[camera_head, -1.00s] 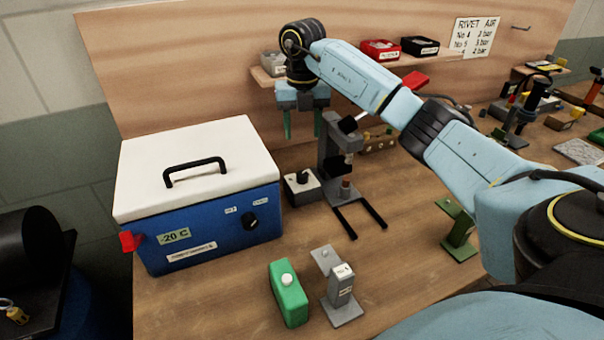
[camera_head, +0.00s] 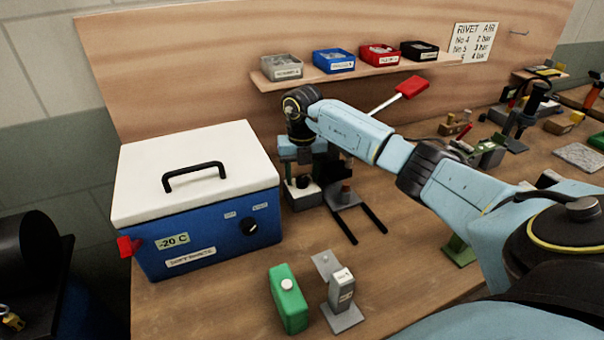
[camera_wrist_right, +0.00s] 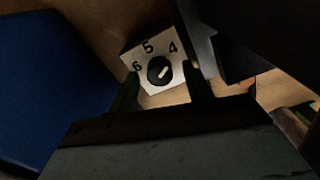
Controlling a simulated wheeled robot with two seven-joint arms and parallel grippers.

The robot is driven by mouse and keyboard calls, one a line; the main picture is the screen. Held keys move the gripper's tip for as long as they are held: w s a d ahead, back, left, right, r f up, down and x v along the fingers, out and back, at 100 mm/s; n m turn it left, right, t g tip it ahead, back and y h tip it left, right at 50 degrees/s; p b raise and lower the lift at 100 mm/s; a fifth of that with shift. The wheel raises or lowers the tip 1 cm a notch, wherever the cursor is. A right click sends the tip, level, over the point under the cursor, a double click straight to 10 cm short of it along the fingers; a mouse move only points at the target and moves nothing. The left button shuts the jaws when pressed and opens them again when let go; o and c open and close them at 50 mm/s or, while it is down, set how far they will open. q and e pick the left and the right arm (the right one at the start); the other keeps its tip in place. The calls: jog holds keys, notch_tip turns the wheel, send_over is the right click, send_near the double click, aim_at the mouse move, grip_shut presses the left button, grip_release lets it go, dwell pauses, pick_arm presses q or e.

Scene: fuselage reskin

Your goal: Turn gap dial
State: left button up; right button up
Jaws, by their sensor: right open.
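The gap dial is a black knob on a small pale box (camera_head: 301,197) beside the rivet press stand, right of the cooler. In the right wrist view its face shows 6, 5 and 4 around the black knob (camera_wrist_right: 160,70). A pale line marks the knob; its exact setting is hard to tell. My right gripper (camera_head: 303,172) points down over the box, partly hiding it. Its green fingers are open, on either side of the knob in the wrist view (camera_wrist_right: 162,82). Contact with the knob cannot be told. My left gripper is not in view.
A blue cooler (camera_head: 210,246) with a white lid stands close on the left. The dark press stand (camera_head: 350,196) stands close on the right. A green bottle (camera_head: 289,300) and a grey device (camera_head: 342,292) stand in front. A shelf (camera_head: 345,76) holds several small bins behind.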

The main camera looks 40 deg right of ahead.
jog(key=c, duration=1)
jog(key=shift+r+n, duration=0.1)
jog(key=shift+n, duration=0.3)
jog(key=n, duration=0.3)
jog(key=shift+n, duration=0.3)
jog(key=n, duration=0.4)
jog(key=shift+n, duration=0.3)
jog(key=n, duration=0.4)
jog(key=shift+n, duration=2.5)
